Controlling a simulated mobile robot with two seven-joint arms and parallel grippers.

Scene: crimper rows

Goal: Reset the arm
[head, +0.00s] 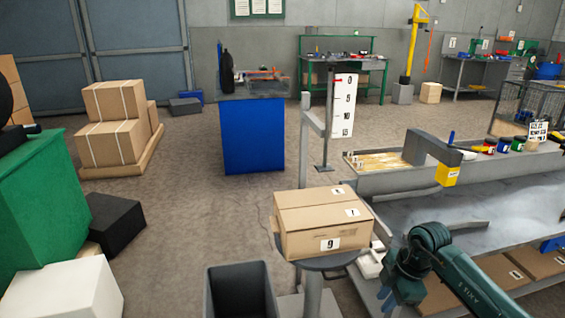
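My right arm (465,277) is teal and comes in from the lower right. It bends at a rounded joint, and its end hangs down at the bottom of the view. My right gripper (398,292) is low there, right of the carton on the round stand. Its fingers are too dark and small to tell whether it is open or shut. I see nothing clearly held in it. My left arm and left gripper are not in view.
A taped carton (323,222) marked 9 sits on a round stand (330,262) left of my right arm. A grey bench (480,235) stands behind and right of the arm. A dark open bin (240,292) is at the bottom. Open floor (190,210) lies left.

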